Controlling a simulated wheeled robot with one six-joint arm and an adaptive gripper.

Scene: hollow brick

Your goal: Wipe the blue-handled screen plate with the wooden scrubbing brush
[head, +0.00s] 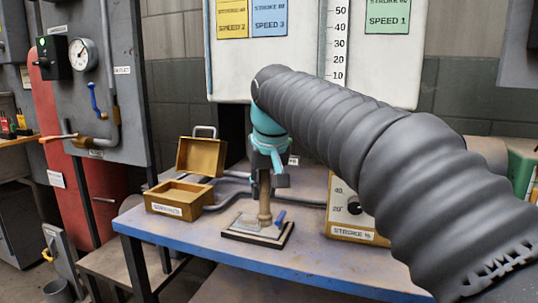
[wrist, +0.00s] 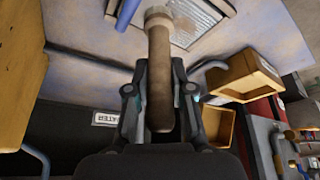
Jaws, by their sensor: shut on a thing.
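The wooden scrubbing brush (head: 264,208) stands upright in my gripper (head: 268,178), its handle between the fingers. In the wrist view the brush (wrist: 159,70) runs up between the gripper's fingers (wrist: 160,88). The screen plate (head: 246,229) lies on a dark-edged base on the blue table, below the brush. Its blue handle (head: 280,217) sticks up at the right. The wrist view shows part of the plate's mesh (wrist: 198,18) and the blue handle (wrist: 128,12). The brush's lower end is at the plate; I cannot tell whether it touches.
An open brass box (head: 178,208) stands left of the plate on the blue-edged table (head: 190,258). A stroke gauge box (head: 352,233) stands to the right, partly behind my arm. Pipes run along the table's back. The table front is clear.

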